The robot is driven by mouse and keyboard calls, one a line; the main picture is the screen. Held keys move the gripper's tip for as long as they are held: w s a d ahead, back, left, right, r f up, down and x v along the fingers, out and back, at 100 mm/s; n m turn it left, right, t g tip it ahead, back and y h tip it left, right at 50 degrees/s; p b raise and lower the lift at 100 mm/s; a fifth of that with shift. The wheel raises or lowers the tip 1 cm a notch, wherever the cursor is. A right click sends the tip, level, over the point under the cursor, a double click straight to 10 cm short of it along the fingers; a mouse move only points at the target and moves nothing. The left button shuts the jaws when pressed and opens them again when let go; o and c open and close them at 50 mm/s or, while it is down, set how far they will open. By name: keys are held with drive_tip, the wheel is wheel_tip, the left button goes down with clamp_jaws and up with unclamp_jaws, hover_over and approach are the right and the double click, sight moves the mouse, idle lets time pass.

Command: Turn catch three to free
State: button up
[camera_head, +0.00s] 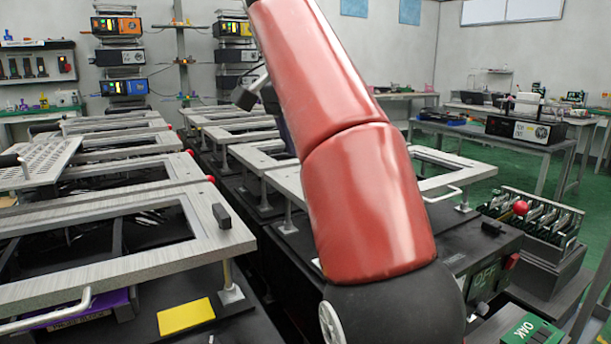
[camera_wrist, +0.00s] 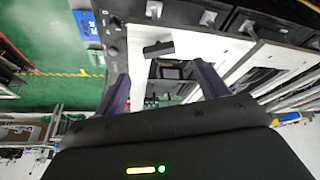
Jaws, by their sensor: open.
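In the wrist view my gripper (camera_wrist: 161,70) shows two dark purple fingers, spread apart with nothing held between them. A short dark bar (camera_wrist: 158,48) lies on a pale frame (camera_wrist: 195,45) just beyond the fingertips, apart from both. I cannot read a number on it, so I cannot tell if it is catch three. A small black block (camera_head: 222,215) stands on the near left metal frame (camera_head: 130,262). Any catch behind my arm is hidden.
Rows of metal frames on posts fill the left and middle. A yellow plate (camera_head: 186,316) lies low at front left. A dark unit with an "OFF" label (camera_head: 484,278) is right of my arm, near a green "OAK" box (camera_head: 531,331) and a rack (camera_head: 540,222). Green floor is open at right.

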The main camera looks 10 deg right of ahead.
drive_tip(key=shift+w+d+f, duration=0.2)
drive_tip(key=shift+d+f, duration=0.35)
drive_tip(key=shift+f, duration=0.6)
drive_tip(key=shift+x, duration=2.6)
drive_tip(key=shift+w+a, duration=0.1)
drive_tip(key=c, duration=1)
